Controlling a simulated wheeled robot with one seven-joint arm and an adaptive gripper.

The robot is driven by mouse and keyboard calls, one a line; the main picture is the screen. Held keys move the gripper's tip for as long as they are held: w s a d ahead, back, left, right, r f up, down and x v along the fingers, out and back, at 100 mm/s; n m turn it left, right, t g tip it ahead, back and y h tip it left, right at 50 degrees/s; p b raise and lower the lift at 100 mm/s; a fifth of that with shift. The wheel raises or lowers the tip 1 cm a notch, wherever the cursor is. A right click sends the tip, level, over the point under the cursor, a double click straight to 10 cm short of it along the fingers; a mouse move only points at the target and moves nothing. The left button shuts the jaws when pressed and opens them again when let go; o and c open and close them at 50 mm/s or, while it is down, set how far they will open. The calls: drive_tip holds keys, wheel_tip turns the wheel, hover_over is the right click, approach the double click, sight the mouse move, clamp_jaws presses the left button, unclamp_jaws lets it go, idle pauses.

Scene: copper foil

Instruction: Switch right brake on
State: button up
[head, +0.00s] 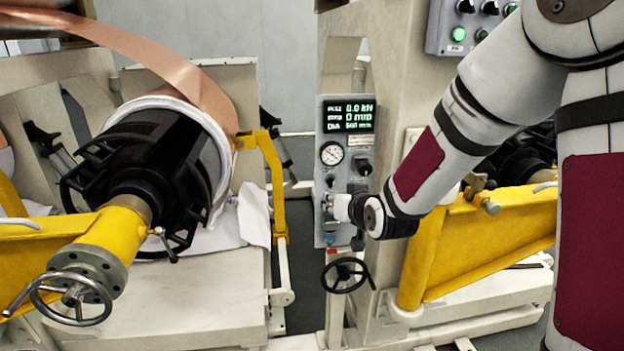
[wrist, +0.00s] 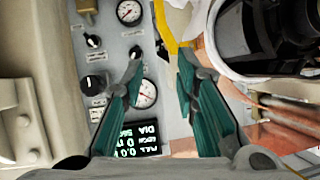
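A grey control panel (head: 327,109) stands upright in the middle of the head view, with a lit display, a round gauge and several black knobs. One black knob (head: 365,167) sits right of the gauge. My gripper (head: 338,207) is in front of the panel's lower part and hides some controls. In the wrist view the panel (wrist: 112,62) appears upside down. My gripper (wrist: 160,62) is open, its teal fingers apart with nothing between them. The left finger overlaps the panel near a small black knob (wrist: 135,52); contact cannot be told. I cannot read which control is the right brake.
A copper foil roll (head: 220,105) on a black chuck with a yellow arm stands at left. A handwheel (head: 347,275) is below the panel. A yellow frame (head: 480,245) lies to the right. A second button box (head: 440,30) is at upper right.

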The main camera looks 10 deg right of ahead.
sight(334, 183)
drive_tip(key=w+d+f+m+t+h+p, duration=0.1)
drive_tip(key=w+d+f+m+t+h, duration=0.15)
drive_tip(key=w+f+m+t, duration=0.3)
drive_tip(key=shift+y, duration=0.35)
drive_tip(key=w, duration=0.8)
drive_tip(key=w+d, duration=0.1)
drive_tip(key=w, duration=0.3)
drive_tip(key=shift+w+r+b, duration=0.2)
drive_tip(key=shift+w+b, duration=0.1)
drive_tip(key=shift+w, duration=0.05)
clamp_jaws()
